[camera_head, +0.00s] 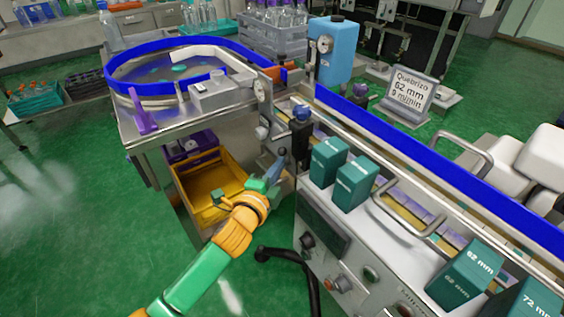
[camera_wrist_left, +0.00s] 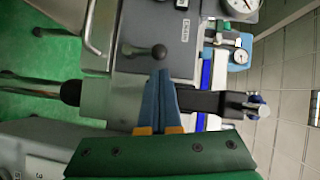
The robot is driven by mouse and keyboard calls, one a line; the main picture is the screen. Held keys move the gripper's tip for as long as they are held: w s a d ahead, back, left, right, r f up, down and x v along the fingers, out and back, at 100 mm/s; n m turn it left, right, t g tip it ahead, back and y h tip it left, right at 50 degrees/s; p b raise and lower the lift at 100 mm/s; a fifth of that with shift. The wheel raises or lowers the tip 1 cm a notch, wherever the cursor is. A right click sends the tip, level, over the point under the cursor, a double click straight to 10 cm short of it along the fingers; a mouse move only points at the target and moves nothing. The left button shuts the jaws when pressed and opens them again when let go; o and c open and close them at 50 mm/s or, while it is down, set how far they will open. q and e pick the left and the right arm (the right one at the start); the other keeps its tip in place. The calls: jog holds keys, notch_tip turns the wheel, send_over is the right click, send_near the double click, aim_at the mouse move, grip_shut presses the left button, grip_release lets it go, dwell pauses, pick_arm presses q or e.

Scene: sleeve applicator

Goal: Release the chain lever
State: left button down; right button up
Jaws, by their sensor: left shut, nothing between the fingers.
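My left gripper (camera_head: 277,168) reaches in from the left, over the floor beside the machine's front corner. In the left wrist view its two blue fingers (camera_wrist_left: 160,74) are shut together with nothing between them. A short lever with a dark ball knob (camera_wrist_left: 158,52) sticks out from a grey metal face, just beyond the fingertips. I take it to be the chain lever. The knob also shows in the head view (camera_head: 283,152), right at the fingertips. I cannot tell whether the fingers touch it. My right gripper is in neither view.
A yellow crate (camera_head: 200,212) stands below the round feed table with its blue rim (camera_head: 112,78). Teal boxes (camera_head: 328,160) stand on the machine's front ledge, near a metal handle (camera_head: 385,205). A sign (camera_head: 402,92) stands behind the blue rail. Green floor is free at left.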

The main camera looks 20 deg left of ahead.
pick_arm(q)
jog(key=shift+w+d+f, duration=0.1)
jog(key=shift+w+f, duration=0.05)
jog(key=shift+w, duration=1.05)
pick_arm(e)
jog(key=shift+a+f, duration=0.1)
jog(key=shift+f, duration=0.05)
